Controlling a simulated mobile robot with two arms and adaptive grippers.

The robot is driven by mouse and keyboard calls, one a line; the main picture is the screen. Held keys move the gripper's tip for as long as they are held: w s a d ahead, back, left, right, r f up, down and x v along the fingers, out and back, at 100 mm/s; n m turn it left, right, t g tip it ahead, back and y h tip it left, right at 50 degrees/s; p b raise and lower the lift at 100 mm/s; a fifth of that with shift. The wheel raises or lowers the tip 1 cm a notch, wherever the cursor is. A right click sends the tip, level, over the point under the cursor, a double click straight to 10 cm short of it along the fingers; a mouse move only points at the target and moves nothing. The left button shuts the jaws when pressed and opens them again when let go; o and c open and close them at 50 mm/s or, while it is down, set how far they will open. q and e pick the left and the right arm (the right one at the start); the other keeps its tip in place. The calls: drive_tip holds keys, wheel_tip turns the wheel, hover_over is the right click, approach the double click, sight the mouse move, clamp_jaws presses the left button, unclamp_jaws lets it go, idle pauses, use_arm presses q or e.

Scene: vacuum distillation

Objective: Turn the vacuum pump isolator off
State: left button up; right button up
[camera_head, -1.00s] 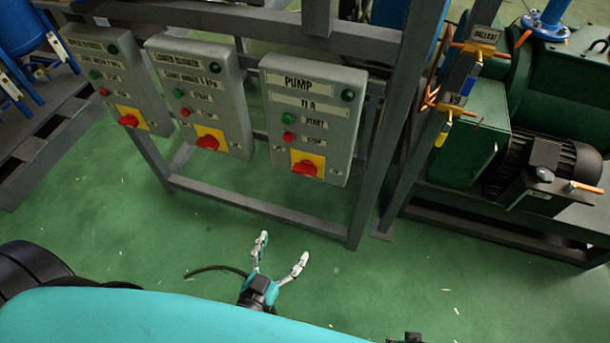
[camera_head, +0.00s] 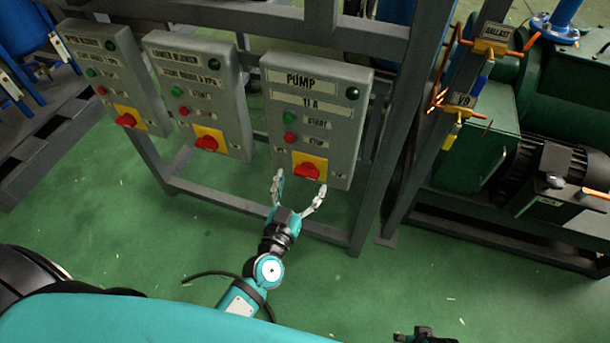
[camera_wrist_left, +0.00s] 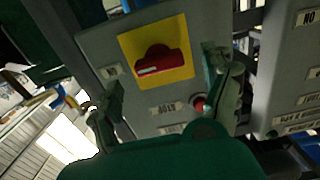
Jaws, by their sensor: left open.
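The pump control box (camera_head: 340,110) is grey, with a "PUMP" label, a green lamp, and green and red buttons. Its isolator is a red rotary knob (camera_head: 307,172) on a yellow plate (camera_head: 318,160) at the bottom of the box. My left gripper (camera_head: 300,182) is open and empty, its fingertips at the lower edge of the box around the knob's level. In the left wrist view the red knob (camera_wrist_left: 162,62) shows between the spread fingers, apparently untouched. A dark part at the bottom edge of the head view may belong to my right arm; its fingers are hidden.
Two similar boxes stand to the left, a middle one (camera_head: 200,85) and a far one (camera_head: 112,70), each with its own red knob. A grey frame (camera_head: 385,150) carries them. Green machinery (camera_head: 470,130) with valves stands at right. The green floor in front is clear.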

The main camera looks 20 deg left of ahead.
sight(305, 176)
use_arm(q)
drive_tip(key=w, duration=0.3)
drive_tip(key=shift+w, duration=0.25)
drive_tip(key=c, duration=1.1)
drive_tip(key=shift+d, duration=0.1)
drive_tip(key=shift+c, duration=0.4)
use_arm(e)
drive_tip(key=shift+w+r, duration=0.15)
drive_tip(key=shift+r, duration=0.4)
